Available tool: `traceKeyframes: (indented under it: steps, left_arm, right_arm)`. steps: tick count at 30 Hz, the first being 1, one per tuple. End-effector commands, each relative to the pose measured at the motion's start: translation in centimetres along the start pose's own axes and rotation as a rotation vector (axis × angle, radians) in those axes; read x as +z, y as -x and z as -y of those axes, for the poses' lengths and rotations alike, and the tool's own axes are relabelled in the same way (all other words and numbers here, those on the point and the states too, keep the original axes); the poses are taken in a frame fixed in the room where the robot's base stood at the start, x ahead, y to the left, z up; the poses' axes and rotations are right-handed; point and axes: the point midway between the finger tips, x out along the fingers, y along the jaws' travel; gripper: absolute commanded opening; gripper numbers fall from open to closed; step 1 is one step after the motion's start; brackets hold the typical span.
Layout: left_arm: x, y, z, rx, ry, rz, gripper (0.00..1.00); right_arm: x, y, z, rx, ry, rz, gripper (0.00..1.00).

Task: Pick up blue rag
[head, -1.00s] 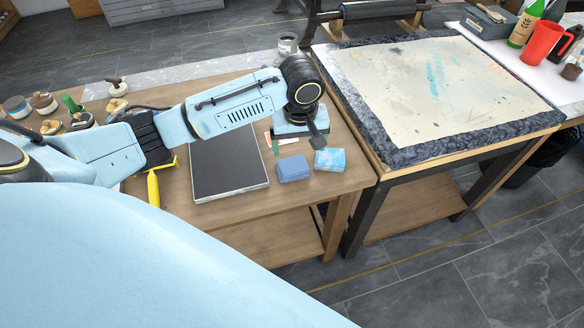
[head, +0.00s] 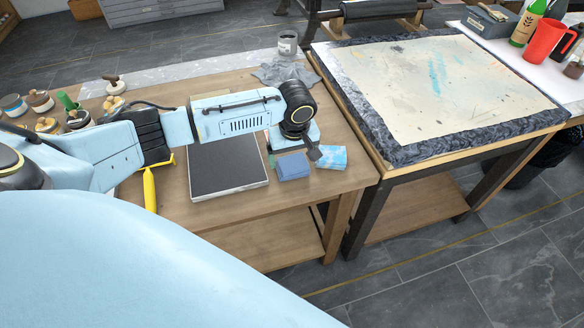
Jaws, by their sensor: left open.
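A folded plain blue rag (head: 293,166) lies on the wooden bench near its front right corner. A lighter blue and white patterned block or cloth (head: 332,157) lies just right of it. My left gripper (head: 314,153) is open, and its dark finger shows above the gap between these two things. The wrist partly hides the back edge of the blue rag, and I cannot tell whether the finger touches anything. My right gripper is out of view.
A dark framed slab (head: 228,172) lies left of the rag. A crumpled grey cloth (head: 284,73) and a metal can (head: 288,44) are behind my arm. A yellow-handled tool (head: 150,190) and several jars are at left. A paint-stained table (head: 440,85) adjoins at right.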

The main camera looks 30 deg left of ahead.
Motion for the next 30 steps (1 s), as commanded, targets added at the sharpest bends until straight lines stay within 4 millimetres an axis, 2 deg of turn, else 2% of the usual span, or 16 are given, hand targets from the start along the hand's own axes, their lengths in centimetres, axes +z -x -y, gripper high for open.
traceKeyframes:
  steps: [1, 5, 13, 21, 27, 30]
  left_arm:
    - [0.1, -1.0, 0.0, -0.001, 0.0, 0.0, 0.87]
    - [0.1, -2.2, 0.0, 0.001, 0.0, 0.0, 0.87]
    - [0.0, -2.3, 0.0, 0.001, 0.0, -0.001, 0.87]
    - [0.0, -2.3, 0.0, 0.001, 0.0, -0.001, 0.54]
    - [0.0, -2.2, 0.0, 0.001, 0.0, -0.001, 0.54]
    - [-0.1, -1.5, -0.1, 0.004, 0.0, -0.001, 0.54]
  right_arm:
    - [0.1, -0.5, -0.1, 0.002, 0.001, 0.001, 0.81]
    - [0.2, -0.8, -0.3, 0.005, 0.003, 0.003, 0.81]
    - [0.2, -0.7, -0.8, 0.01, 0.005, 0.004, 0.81]
    - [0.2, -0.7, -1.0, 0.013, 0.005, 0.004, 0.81]
    - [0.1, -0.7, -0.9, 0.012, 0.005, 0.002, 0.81]
    - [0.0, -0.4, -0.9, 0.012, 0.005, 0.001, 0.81]
